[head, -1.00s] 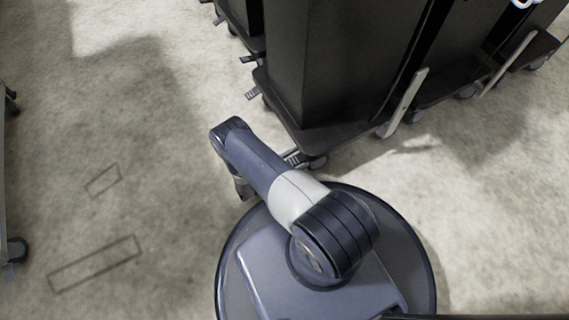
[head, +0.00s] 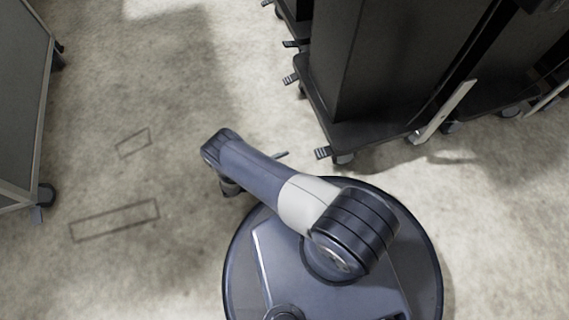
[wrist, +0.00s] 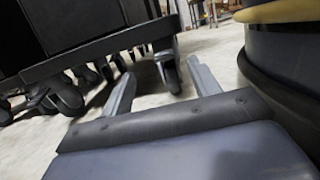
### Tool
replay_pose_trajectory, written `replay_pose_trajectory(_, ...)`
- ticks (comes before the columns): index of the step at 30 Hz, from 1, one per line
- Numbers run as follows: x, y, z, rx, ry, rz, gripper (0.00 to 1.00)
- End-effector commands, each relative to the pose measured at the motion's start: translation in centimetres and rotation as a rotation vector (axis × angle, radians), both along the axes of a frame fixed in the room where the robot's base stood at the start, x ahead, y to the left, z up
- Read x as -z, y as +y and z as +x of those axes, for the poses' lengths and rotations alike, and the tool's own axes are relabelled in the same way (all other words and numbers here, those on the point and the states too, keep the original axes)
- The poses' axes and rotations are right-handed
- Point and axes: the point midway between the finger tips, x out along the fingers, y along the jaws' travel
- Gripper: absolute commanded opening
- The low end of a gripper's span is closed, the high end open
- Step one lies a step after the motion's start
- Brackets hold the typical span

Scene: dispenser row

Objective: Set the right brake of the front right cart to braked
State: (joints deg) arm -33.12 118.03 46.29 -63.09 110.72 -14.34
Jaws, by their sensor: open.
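A black cart (head: 375,134) stands on casters at the upper right of the head view. A small dark brake pedal (head: 323,153) sticks out at its near corner, and another brake pedal (head: 290,80) at its far left corner. I cannot tell whether either is up or pressed. My gripper is mostly hidden under my arm in the head view, left of the near pedal and apart from it. In the wrist view my gripper (wrist: 163,78) is open and empty. Beyond its fingers are the cart's base (wrist: 100,50) and a caster (wrist: 167,70); no pedal is clear there.
A grey cabinet on casters (head: 22,110) stands at the left edge of the head view. More black carts (head: 525,60) stand behind and to the right. The light floor between cabinet and carts is clear, with two dark rectangle outlines (head: 115,220) on it.

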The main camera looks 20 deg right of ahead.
Motion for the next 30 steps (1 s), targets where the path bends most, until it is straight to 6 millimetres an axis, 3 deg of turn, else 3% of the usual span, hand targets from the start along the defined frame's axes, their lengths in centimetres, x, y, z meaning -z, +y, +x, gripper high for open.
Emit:
replay_pose_trajectory(10,-0.4,-0.6,0.2,0.0,0.002,0.029,0.58)
replay_pose_trajectory(19,-1.0,-4.2,0.2,0.003,0.009,0.22,0.58)
replay_pose_trajectory(23,-0.8,-5.4,0.2,0.004,0.007,0.23,0.58)
replay_pose_trajectory(30,-0.7,-9.6,0.2,0.008,0.009,0.228,0.58)
